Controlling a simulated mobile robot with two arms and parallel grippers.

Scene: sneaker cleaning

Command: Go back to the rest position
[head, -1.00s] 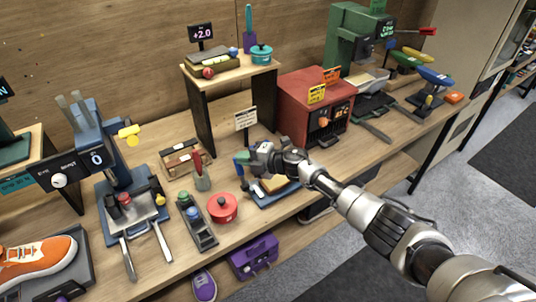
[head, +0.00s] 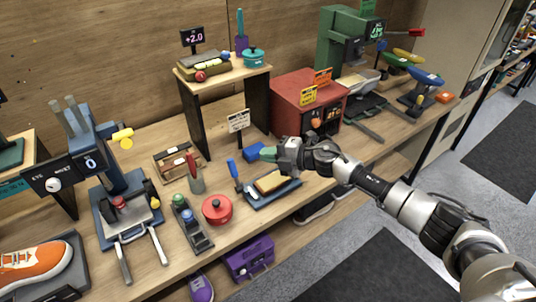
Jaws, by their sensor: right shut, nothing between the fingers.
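My right arm comes in from the lower right, and my right gripper (head: 276,154) is above the bench, in front of the red box. Its fingers are shut with nothing between them. Just below it a blue tray (head: 262,201) lies on the bench, holding a yellowish block (head: 271,182) and a small white item. A blue-handled tool (head: 234,172) stands at the tray's left end. A blue block (head: 253,150) is behind the fingertips. My left gripper is not in view.
A red box (head: 298,90) with signs stands behind the gripper. A small raised shelf (head: 250,80), a red pot (head: 217,210) and a blue press (head: 120,180) stand to the left. An orange sneaker (head: 35,265) is at lower left. Open floor (head: 375,275) lies in front of the bench.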

